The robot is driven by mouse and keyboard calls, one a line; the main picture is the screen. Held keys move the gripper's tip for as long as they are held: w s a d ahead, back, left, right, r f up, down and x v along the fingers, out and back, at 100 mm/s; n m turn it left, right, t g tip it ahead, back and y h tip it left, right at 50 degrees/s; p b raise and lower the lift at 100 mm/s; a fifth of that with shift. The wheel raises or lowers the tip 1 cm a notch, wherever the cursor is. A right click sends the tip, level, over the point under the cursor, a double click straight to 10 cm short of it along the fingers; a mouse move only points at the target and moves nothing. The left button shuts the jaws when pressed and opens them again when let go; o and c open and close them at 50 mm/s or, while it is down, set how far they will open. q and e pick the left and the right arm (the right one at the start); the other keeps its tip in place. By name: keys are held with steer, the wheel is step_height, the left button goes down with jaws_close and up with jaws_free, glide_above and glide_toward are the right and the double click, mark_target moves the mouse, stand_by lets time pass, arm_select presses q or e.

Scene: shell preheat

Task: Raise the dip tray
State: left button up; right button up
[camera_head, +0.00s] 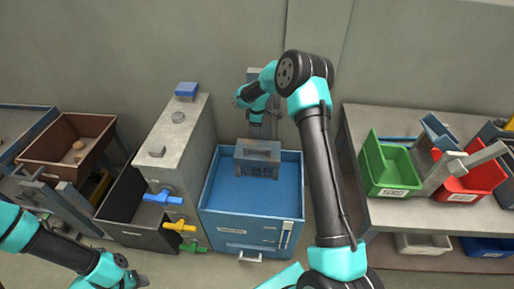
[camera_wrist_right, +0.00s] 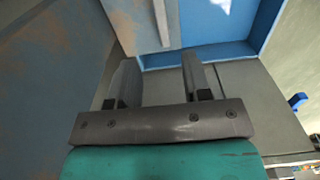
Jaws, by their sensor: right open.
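The dip tray appears to be the grey box-like piece (camera_head: 257,157) at the back of the blue tank (camera_head: 250,232), partly over the blue liquid. My right arm reaches over the tank's right side, and its gripper (camera_head: 240,98) is above and behind the grey piece, small and partly hidden by its own wrist. In the right wrist view the right gripper (camera_wrist_right: 158,72) has two fingers apart with nothing held between them. A pale grey bar (camera_wrist_right: 146,22) lies beyond the fingers. My left gripper (camera_head: 134,280) is low at the left, apart from the tank; its fingers are unclear.
A grey cabinet (camera_head: 180,135) with blue, yellow and green valve handles stands left of the tank. A brown bin (camera_head: 95,128) is farther left. A bench (camera_head: 400,213) with a green bin (camera_head: 388,168) and a red bin (camera_head: 478,175) stands right. A grey post rises behind the tank.

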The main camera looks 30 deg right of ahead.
mark_target(257, 148)
step_height(257, 148, down, 14)
steer(key=shift+r, duration=0.15)
stand_by(0.3)
steer(key=shift+c, duration=0.4)
jaws_close()
